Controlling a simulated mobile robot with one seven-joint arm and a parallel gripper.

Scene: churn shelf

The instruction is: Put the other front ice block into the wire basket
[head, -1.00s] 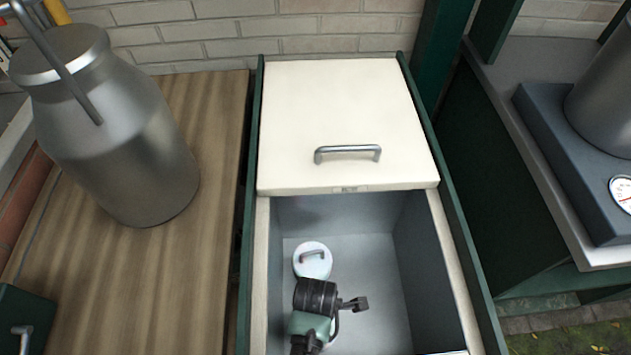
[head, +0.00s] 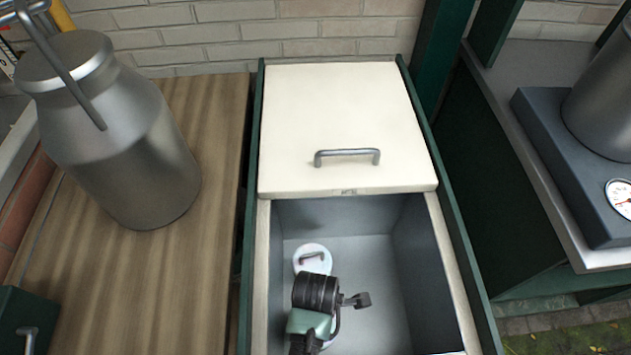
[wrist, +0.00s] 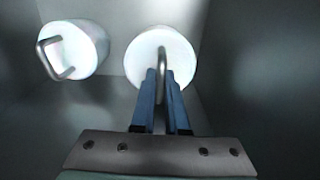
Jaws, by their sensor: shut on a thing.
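Two white round ice blocks with metal loop handles are inside the grey-lined chest. One ice block (head: 312,259) shows in the head view just beyond my gripper; it is at the upper left of the wrist view (wrist: 80,52). The other ice block (wrist: 150,45) is ahead of my fingers in the wrist view, and mostly hidden under my wrist in the head view. My gripper (wrist: 163,75) has its blue fingers shut on this block's upright-looking handle. I cannot tell whether the block is lifted off the floor. The wire basket is not in view.
The chest's cream lid (head: 345,120) with a bar handle covers its far part. The chest's right side (head: 440,255) is close to my arm. A metal churn (head: 115,130) stands on the wooden top (head: 215,200) at left. Bare floor lies right of the blocks.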

